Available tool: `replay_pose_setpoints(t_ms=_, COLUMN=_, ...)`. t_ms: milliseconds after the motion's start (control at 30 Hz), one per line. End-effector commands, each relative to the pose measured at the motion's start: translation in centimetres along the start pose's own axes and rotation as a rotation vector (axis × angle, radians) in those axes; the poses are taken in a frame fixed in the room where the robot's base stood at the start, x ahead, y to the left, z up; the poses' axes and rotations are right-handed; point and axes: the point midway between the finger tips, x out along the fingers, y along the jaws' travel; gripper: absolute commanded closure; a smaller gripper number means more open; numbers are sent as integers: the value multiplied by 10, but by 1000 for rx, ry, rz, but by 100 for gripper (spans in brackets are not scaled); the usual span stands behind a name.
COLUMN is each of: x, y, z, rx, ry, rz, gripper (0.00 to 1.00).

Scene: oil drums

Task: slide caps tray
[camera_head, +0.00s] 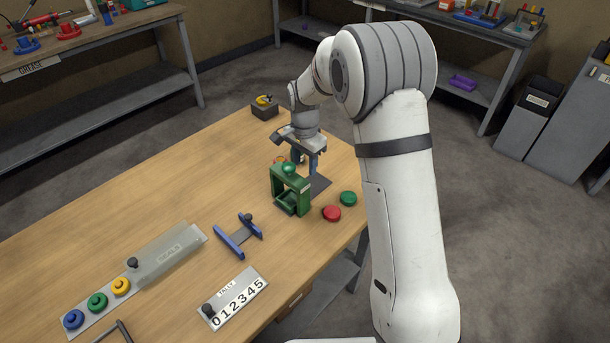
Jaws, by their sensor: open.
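My gripper (307,160) points down over the far right part of the wooden table, just behind a green frame-like stand (291,190). Its jaws are open; the stand and my wrist partly hide the fingertips, and I cannot tell whether they touch anything. A dark flat plate (319,186) lies beside the stand. A red cap (332,213) and a green cap (348,198) lie right of the stand. No tray is readably marked as caps.
A blue-ended holder (239,236) and a TALLY number board (233,298) lie in front of the stand. A dark block with a yellow top (265,107) stands at the far edge. The table's left middle is clear. My arm hides part of the right side.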

Motion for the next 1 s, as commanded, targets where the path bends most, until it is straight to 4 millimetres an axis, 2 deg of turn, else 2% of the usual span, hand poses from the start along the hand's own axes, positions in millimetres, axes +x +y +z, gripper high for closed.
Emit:
replay_pose_setpoints(t_ms=200, x=36, y=1, z=1, rx=-2, ry=-2, rz=4, gripper=56)
replay_pose_setpoints(t_ms=400, x=58, y=1, z=1, rx=-3, ry=-1, rz=2, gripper=56)
replay_pose_setpoints(t_ms=733, x=63, y=0, z=1, rx=-4, ry=0, rz=0, gripper=56)
replay_pose_setpoints(t_ms=1000, x=63, y=0, z=1, rx=-4, ry=0, rz=0, gripper=77)
